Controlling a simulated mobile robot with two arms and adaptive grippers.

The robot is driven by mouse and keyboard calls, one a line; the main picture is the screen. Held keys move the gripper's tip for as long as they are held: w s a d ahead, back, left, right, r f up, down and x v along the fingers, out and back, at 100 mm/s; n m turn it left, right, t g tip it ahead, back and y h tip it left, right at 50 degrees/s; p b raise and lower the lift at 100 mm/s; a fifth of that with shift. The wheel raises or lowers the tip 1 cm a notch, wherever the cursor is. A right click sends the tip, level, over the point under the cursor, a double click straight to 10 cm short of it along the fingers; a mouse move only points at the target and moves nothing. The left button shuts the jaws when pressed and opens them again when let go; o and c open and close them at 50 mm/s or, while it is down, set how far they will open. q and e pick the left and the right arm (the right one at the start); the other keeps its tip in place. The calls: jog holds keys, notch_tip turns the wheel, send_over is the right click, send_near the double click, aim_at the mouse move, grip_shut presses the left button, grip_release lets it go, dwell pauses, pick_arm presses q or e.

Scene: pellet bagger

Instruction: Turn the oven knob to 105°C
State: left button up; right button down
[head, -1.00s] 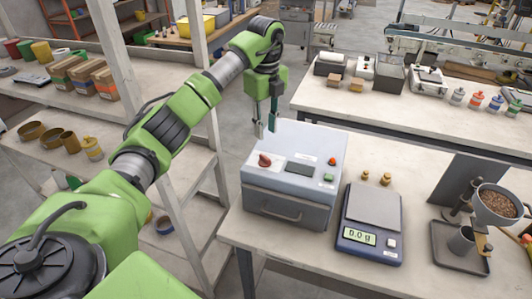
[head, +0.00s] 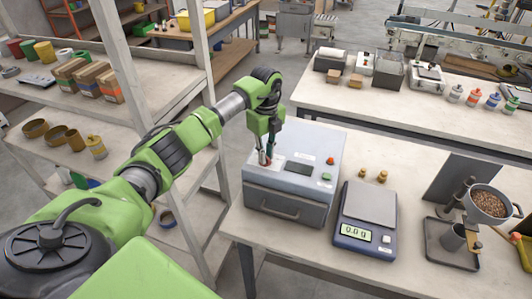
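The oven (head: 290,200) is a grey-blue box on the near table, with a drawer-like handle on its front. Its top panel has a dark display (head: 299,167), a red button (head: 331,160) and a green button (head: 327,177). My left gripper (head: 265,161) points down over the left part of the panel, at the red knob. The fingers hide most of the knob, so its pointer and setting cannot be read. Whether the fingers are closed on it cannot be told. My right gripper is not in view.
A scale (head: 366,220) stands right of the oven, with two small brass weights (head: 372,175) behind it. A pellet-filled funnel (head: 489,202) on a stand is further right. A shelf unit (head: 195,130) with a white post stands close to my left arm.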

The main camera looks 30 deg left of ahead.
pick_arm(q)
grip_shut()
jog(key=shift+m+b, duration=0.65)
jog(key=shift+m, duration=0.15)
jog(key=m+b, duration=0.2)
jog(key=m, duration=0.1)
jog(key=shift+a+f, duration=0.1)
jog(key=m+b, duration=0.3)
jog(key=m, duration=0.3)
jog(key=shift+a+m, duration=0.1)
jog(key=shift+m, duration=0.3)
jog(key=m+b, duration=0.2)
jog(key=m, duration=0.4)
jog(key=shift+a, duration=0.1)
jog(key=m, duration=0.3)
jog(key=m+b, duration=0.1)
jog(key=m, duration=0.2)
jog(key=shift+a+r, duration=0.1)
jog(key=shift+r, duration=0.1)
jog(key=shift+m, duration=0.3)
jog(key=o, duration=0.6)
grip_release()
